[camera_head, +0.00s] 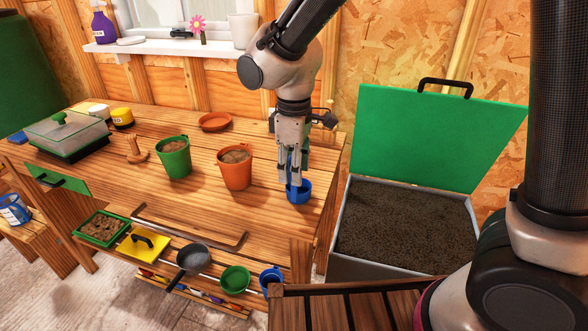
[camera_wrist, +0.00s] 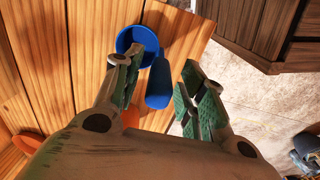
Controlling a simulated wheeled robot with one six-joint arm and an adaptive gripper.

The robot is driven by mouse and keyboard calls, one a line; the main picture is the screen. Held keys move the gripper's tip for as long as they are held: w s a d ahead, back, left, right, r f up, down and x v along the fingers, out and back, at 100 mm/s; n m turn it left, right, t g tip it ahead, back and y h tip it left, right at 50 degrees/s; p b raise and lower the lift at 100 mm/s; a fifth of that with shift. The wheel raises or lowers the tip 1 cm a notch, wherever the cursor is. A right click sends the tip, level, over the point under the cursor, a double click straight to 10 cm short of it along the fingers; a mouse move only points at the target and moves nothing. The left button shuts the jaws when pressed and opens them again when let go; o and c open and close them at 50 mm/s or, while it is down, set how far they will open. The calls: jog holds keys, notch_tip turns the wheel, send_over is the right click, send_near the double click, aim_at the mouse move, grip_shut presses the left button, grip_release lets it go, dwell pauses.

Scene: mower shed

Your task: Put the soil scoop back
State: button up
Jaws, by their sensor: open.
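A blue scoop (camera_head: 299,194) rests on the right end of the wooden bench (camera_head: 200,200), near its edge. I take it for the soil scoop. In the wrist view, its round cup (camera_wrist: 140,42) faces up and its handle (camera_wrist: 158,88) points toward my gripper. My gripper (camera_head: 291,180) is open and points down over the scoop. In the wrist view, the fingers of my gripper (camera_wrist: 157,70) stand on either side of the handle, with gaps visible. The cup is partly hidden by a finger.
Orange (camera_head: 235,170) and green (camera_head: 174,160) pots of soil stand left of my gripper. A soil bin (camera_head: 400,272) with its green lid (camera_head: 432,130) raised is at right. Below the bench front are a grey pan (camera_head: 193,257), a green cup (camera_head: 235,278) and a blue cup (camera_head: 270,277).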

notch_tip(320, 180, up, 11)
jog(key=shift+s+r, duration=0.15)
jog(key=d+r+m+t, duration=0.1)
jog(key=d+r+m, duration=0.3)
jog(key=d, duration=0.8)
jog(key=s+d+m+t, duration=0.1)
jog(key=s+d+m, duration=0.4)
jog(key=d, duration=0.6)
jog(key=s+d+m+t, duration=0.2)
jog(key=s+d+m, duration=0.3)
jog(key=d, duration=0.6)
jog(key=s, duration=0.2)
jog(key=shift+s+f, duration=0.3)
jog(key=shift+s, duration=0.1)
